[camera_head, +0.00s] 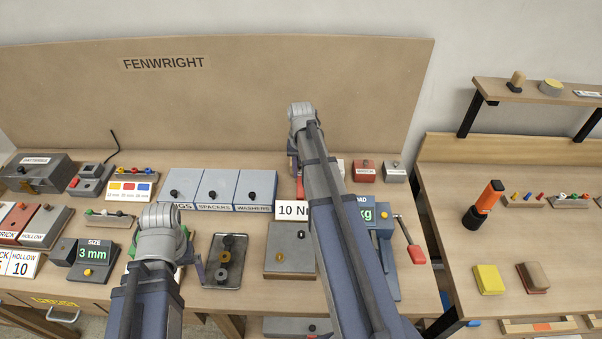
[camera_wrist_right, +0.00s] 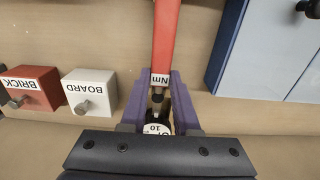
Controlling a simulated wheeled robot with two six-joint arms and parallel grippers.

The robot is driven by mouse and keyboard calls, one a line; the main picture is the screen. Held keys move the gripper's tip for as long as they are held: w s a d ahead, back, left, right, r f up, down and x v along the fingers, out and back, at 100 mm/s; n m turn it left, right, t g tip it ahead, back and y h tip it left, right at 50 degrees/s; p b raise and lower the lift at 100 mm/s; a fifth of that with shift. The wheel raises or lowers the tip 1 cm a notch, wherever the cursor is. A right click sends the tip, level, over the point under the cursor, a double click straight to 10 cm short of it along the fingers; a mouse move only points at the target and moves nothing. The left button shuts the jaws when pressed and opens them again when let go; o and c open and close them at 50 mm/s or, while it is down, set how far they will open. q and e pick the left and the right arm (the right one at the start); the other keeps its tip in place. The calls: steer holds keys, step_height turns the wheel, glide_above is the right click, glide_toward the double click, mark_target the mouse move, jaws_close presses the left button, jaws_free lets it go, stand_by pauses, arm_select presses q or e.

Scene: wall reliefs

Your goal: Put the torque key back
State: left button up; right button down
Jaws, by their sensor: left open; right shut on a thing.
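The torque key (camera_wrist_right: 165,45) is a red bar with a white "Nm" label and a dark, narrow end. In the right wrist view my right gripper (camera_wrist_right: 158,98) has its purple fingers shut around it near that label. A round white piece marked "10" shows just below. In the head view my right arm hides most of the key; a bit of red shows beside the arm. A white "10 Nm" card (camera_head: 290,209) stands left of that arm. My left gripper (camera_head: 188,268) is open low over the bench, mostly hidden behind its own wrist.
A red BRICK block (camera_wrist_right: 28,90) and a white BOARD block (camera_wrist_right: 90,92) sit near the right gripper. Blue-grey bins (camera_head: 217,187) stand left of it. A dark tray with round parts (camera_head: 225,261) and a grey box (camera_head: 290,250) lie between the arms. A red-handled lever (camera_head: 410,243) stands right.

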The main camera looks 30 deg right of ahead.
mark_target(301, 174)
arm_select(q)
steer(key=shift+f, duration=0.1)
arm_select(e)
steer(key=shift+f, duration=0.15)
steer(key=c, duration=0.7)
jaws_free()
steer(key=shift+o, duration=0.2)
arm_select(q)
step_height(301, 174, up, 12)
steer(key=p, duration=1.2)
arm_select(e)
step_height(301, 174, up, 12)
steer(key=shift+r, duration=0.2)
